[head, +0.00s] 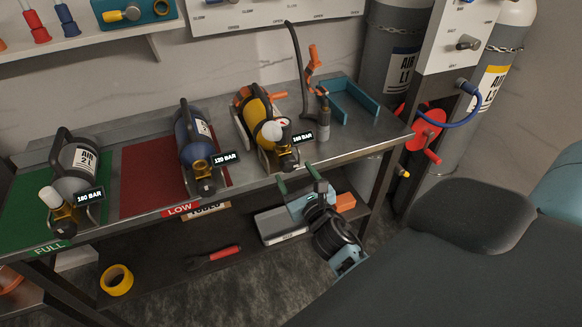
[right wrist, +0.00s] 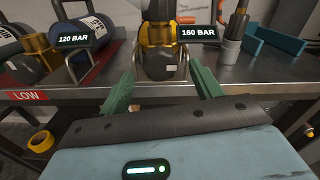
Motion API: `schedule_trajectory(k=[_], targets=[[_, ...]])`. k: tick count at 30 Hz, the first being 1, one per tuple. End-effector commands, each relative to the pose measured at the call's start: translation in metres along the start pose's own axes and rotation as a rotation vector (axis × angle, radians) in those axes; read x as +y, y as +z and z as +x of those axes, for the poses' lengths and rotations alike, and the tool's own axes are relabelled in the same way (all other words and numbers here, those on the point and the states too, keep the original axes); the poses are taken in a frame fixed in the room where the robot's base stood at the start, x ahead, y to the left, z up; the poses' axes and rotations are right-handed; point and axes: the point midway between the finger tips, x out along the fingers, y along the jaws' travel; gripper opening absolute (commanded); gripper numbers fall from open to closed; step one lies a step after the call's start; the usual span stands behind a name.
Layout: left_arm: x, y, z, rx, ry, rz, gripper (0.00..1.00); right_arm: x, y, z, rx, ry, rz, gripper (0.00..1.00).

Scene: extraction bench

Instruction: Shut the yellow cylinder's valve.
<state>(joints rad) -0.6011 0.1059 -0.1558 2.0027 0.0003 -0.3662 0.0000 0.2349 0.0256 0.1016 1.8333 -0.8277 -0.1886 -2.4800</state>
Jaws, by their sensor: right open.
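The yellow cylinder (head: 257,112) lies on a stand on the bench with its brass valve (head: 287,158) toward the front edge. The right wrist view shows the brass valve body (right wrist: 160,62) straight ahead, with the upper part cut off by the frame. My right gripper (head: 301,187) is open and empty in front of the bench edge, apart from the valve. Its green fingers (right wrist: 163,84) stand to either side of the valve in the right wrist view. My left gripper is out of view.
A blue cylinder (head: 190,138) with a 120 BAR tag lies to the left, and a grey cylinder (head: 77,165) farther left on the green mat. A hose with an orange fitting (head: 314,62) and a blue-green bracket (head: 352,98) stand to the right.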

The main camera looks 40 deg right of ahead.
Motion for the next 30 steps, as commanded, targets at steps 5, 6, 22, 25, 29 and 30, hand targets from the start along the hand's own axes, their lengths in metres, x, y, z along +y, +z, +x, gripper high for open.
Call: schedule_trajectory(k=[5,6,22,25,29,30], targets=[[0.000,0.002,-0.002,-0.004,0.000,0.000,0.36,0.000,0.000,0.024,-0.001,0.000,0.001,0.65],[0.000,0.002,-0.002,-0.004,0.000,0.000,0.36,0.000,0.000,0.027,-0.001,-0.001,0.000,0.65],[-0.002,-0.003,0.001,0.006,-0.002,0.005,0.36,0.000,-0.001,0.034,0.001,0.000,0.000,0.49],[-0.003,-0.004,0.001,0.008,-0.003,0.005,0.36,0.000,-0.001,0.034,0.001,0.000,0.000,0.36],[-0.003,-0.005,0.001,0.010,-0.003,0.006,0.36,0.000,-0.001,0.034,0.001,0.000,0.000,0.20],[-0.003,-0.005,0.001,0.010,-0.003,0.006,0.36,0.000,0.000,0.034,0.001,0.000,0.000,0.20]])
